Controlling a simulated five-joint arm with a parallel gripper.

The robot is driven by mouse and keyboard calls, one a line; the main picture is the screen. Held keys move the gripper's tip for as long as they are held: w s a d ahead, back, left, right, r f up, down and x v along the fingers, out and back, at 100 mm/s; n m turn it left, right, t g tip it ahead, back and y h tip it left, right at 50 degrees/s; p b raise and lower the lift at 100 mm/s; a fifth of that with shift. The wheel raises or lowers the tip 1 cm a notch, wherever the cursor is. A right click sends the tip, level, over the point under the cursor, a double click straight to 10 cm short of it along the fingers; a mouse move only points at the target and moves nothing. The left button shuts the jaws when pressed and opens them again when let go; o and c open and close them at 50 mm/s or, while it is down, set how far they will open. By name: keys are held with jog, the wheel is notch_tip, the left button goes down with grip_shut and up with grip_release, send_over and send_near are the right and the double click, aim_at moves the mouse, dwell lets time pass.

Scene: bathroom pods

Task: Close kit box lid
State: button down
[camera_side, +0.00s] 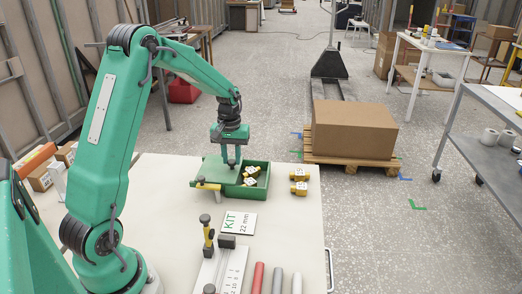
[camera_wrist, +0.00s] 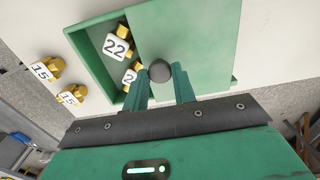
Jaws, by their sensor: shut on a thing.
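The green kit box (camera_side: 257,182) sits on the white table, also in the wrist view (camera_wrist: 87,52). Its flat green lid (camera_wrist: 200,35) covers one part, the right side in the wrist view, and leaves an opening at the other side. My gripper (camera_side: 231,165) is shut on the lid's dark round knob (camera_wrist: 160,69), with a finger at each side. In the opening lie brass fittings tagged 22 (camera_wrist: 117,46); the second is partly hidden by a finger and the lid.
Two brass fittings tagged 15 (camera_wrist: 46,71) lie outside the box. A KIT 22 mm card (camera_side: 238,222), a gauge board (camera_side: 222,268) and coloured tubes (camera_side: 276,280) lie toward the table's front. A yellow piece (camera_side: 207,185) is at the box's near left.

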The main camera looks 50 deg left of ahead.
jog(key=w+d, duration=0.7)
jog(key=c, duration=1.2)
grip_release()
jog(key=shift+c, duration=0.2)
jog(key=shift+o, duration=0.5)
jog(key=shift+a+r, duration=0.1)
jog(key=shift+r, duration=0.05)
notch_tip(320, 180, up, 8)
jog(key=shift+f, duration=0.2)
